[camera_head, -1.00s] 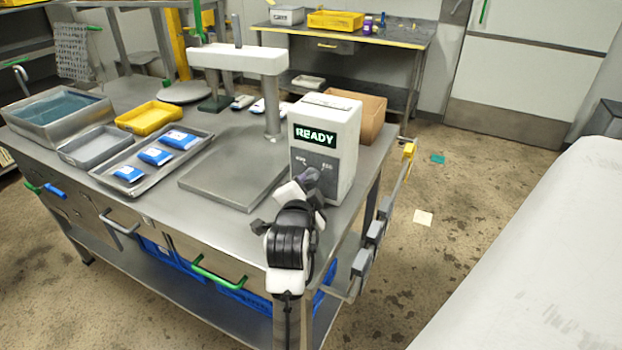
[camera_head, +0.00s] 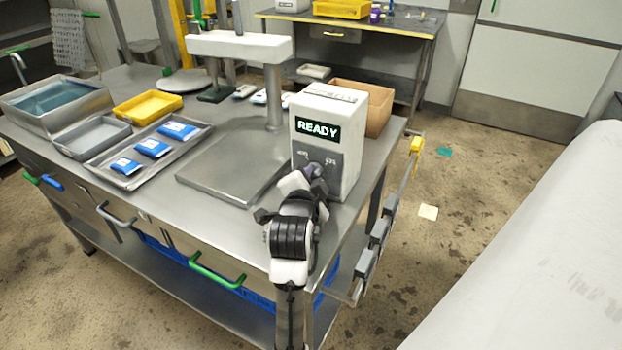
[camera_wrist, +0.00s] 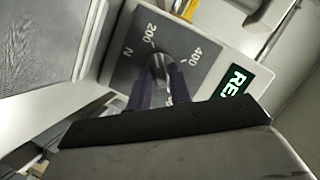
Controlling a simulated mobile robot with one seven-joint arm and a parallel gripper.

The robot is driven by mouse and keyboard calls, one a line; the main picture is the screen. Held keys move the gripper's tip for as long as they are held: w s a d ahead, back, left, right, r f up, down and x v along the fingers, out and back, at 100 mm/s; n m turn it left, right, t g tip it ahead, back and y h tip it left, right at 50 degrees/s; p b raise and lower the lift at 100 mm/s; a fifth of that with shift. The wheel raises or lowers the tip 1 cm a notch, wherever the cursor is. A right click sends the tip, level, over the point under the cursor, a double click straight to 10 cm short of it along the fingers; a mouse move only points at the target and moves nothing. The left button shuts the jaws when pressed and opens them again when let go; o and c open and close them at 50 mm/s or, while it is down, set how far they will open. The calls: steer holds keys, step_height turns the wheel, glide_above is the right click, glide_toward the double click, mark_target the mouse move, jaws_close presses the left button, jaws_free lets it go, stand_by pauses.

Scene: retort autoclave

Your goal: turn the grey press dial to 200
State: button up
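The white press control box (camera_head: 345,160) stands at the table's right corner, with a green READY display. On its grey front panel is the grey press dial (camera_wrist: 158,62), with the marks 200 and 400 in the wrist view. My gripper (camera_wrist: 160,82) reaches the dial, with one dark finger on each side of it. Whether the fingers press on the dial is not clear. In the head view my gripper (camera_head: 310,175) and wrist cover much of the dial, so its pointing direction cannot be read there.
The press plate (camera_head: 215,178) lies left of the box, under a white beam (camera_head: 238,46). A tray (camera_head: 120,178) with blue packs is further left. A cardboard box (camera_head: 378,112) stands behind the control box. A rail (camera_head: 385,225) runs along the table's right side.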

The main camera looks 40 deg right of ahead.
jaws_close()
steer(key=shift+r+n+p, duration=0.25)
steer(key=shift+n+p, duration=0.05)
steer(key=shift+p, duration=0.35)
steer(key=shift+f+n+g, duration=0.15)
steer(key=shift+n+g, duration=0.15)
steer(key=shift+o, duration=1.8)
jaws_free()
steer(key=shift+p, duration=0.3)
